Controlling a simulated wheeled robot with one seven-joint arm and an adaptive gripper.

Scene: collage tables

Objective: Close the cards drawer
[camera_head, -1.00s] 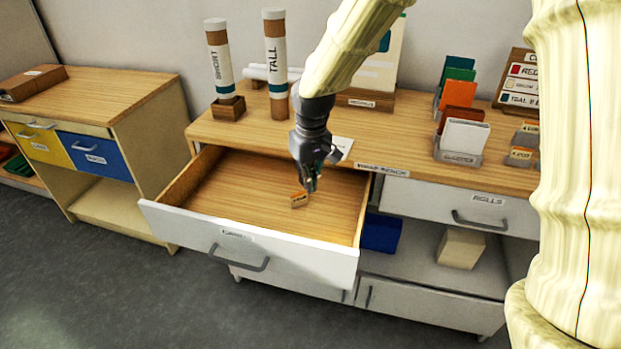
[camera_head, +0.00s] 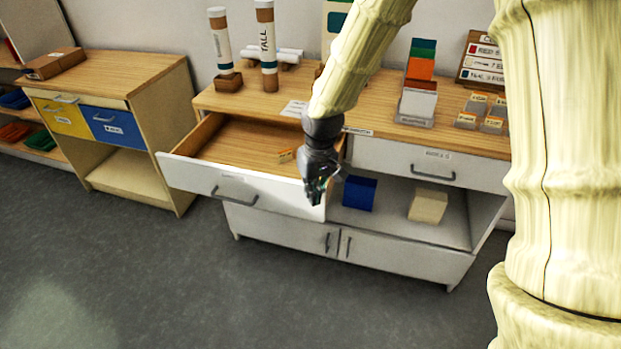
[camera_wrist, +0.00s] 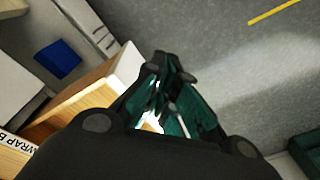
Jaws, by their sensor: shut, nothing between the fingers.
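The cards drawer (camera_head: 230,184) stands open in the upper left of the bench, with a white front, a grey handle (camera_head: 234,198) and a wooden inside. A small orange-labelled card piece (camera_head: 285,155) lies in it. My gripper (camera_head: 318,197) is shut and empty, pointing down at the right end of the drawer front and hiding part of it. I cannot tell whether it touches the front. In the wrist view, my closed fingers (camera_wrist: 172,80) are beside the drawer's wooden wall (camera_wrist: 128,70), with floor beyond.
The wrapping bench (camera_head: 375,100) carries tubes, card holders and small labelled blocks. A closed rolls drawer (camera_head: 395,165) is to the right, above a shelf with a blue box (camera_head: 360,193) and a cream box (camera_head: 428,206). A side cabinet (camera_head: 145,80) stands left. Floor in front is clear.

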